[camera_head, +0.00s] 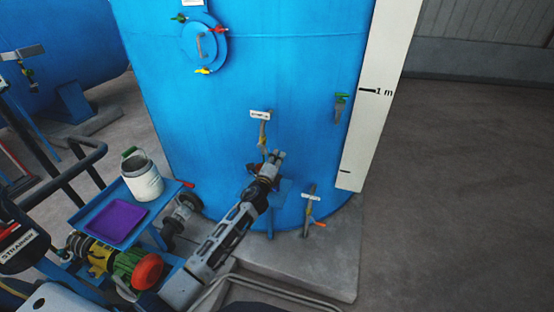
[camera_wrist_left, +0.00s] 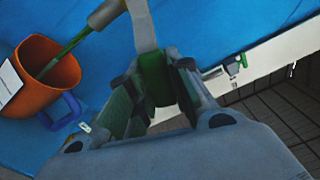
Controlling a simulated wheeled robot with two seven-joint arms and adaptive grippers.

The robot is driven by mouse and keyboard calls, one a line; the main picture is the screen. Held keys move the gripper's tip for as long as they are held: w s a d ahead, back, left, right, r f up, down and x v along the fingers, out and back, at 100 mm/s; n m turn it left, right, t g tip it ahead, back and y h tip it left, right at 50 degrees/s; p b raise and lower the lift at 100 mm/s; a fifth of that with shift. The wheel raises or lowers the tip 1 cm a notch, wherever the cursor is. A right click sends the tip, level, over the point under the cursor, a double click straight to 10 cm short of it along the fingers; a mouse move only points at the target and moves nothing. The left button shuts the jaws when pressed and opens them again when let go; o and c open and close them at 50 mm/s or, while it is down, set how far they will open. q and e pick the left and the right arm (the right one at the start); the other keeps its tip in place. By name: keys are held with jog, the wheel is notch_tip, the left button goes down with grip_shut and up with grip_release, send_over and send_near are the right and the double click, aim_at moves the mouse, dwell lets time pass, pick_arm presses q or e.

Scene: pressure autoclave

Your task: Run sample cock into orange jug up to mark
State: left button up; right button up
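The sample cock (camera_head: 263,132) sticks out of the big blue tank (camera_head: 230,75) under a small white label. My left gripper (camera_head: 277,157) is at it. In the left wrist view, my left gripper's fingers (camera_wrist_left: 157,95) close around the green sleeve (camera_wrist_left: 154,72) of the cock's lever. The cock's spout (camera_wrist_left: 106,13) shows at the top. The orange jug (camera_wrist_left: 40,85) has a blue handle and a white label on its side. A green streak, apparently liquid, runs from the spout into the jug. The jug's level and mark cannot be read. My right gripper is out of view.
A blue bench (camera_head: 88,219) at the left holds a pale can (camera_head: 143,178) and a purple tray (camera_head: 117,223). A lower cock (camera_head: 309,206) sits to the right of my left arm. A white scale board (camera_head: 385,80) stands against the tank. The floor at right is clear.

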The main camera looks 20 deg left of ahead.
pick_arm(q)
jog(key=o, duration=0.4)
jog(key=shift+o, duration=0.2)
jog(key=shift+s, duration=0.15)
jog(key=s, duration=1.1)
jog(key=shift+s+a, duration=0.25)
jog(key=shift+s, duration=0.1)
dwell(0.5)
